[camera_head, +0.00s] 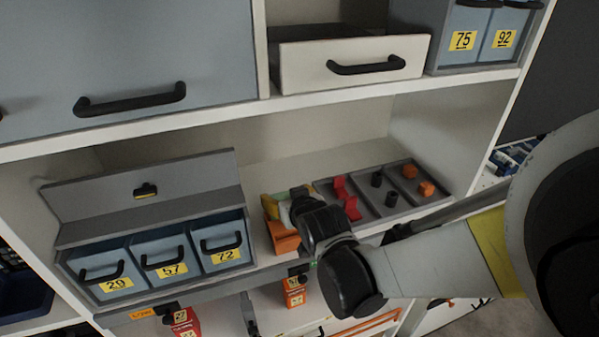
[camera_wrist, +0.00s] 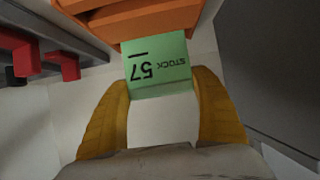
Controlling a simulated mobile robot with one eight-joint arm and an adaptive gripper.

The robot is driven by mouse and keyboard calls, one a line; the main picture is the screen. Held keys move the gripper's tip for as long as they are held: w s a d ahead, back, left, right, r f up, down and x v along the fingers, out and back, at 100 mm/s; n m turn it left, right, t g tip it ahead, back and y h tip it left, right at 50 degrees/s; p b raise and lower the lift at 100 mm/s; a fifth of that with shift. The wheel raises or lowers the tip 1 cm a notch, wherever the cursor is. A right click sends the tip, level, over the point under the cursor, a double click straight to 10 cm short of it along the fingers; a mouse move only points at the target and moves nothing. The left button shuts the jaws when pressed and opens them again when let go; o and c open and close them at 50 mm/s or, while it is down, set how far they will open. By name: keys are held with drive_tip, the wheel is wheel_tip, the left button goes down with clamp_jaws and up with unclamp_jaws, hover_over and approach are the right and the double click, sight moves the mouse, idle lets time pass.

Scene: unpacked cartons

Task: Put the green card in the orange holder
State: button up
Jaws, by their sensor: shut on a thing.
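My gripper (camera_wrist: 162,92) shows two yellow fingers in the wrist view, shut on the green card (camera_wrist: 158,62). The card reads "STOCK 57", upside down in that view. Its far edge is close to the orange holder (camera_wrist: 135,18); I cannot tell whether it touches or is in a slot. In the head view the orange holder (camera_head: 284,238) stands on the shelf, partly hidden by my arm. The green card is mostly hidden there, and my gripper (camera_head: 276,206) is beside the holder.
Blue bins (camera_head: 160,258) numbered 29, 57 and 72 stand left of the holder. A grey tray (camera_head: 398,212) with red, black and orange pieces lies to the right. A shelf board (camera_head: 300,104) runs above. Orange-red boxes (camera_head: 294,292) show below.

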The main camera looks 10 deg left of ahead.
drive_tip(key=shift+f, duration=0.25)
drive_tip(key=o, duration=1.1)
drive_tip(key=shift+r, duration=0.1)
drive_tip(key=shift+o, duration=0.2)
drive_tip(key=shift+r, duration=0.3)
drive_tip(key=p+v, duration=0.2)
drive_tip(key=v, duration=1)
drive_tip(key=d+r+m+g+h, duration=0.1)
drive_tip(key=d+m+h, duration=0.25)
drive_tip(key=d, duration=1.15)
drive_tip(key=s+d+m+g+h, duration=0.2)
drive_tip(key=s+d+m+h, duration=0.1)
drive_tip(key=s+d, duration=0.8)
drive_tip(key=d, duration=0.3)
drive_tip(key=shift+g, duration=0.3)
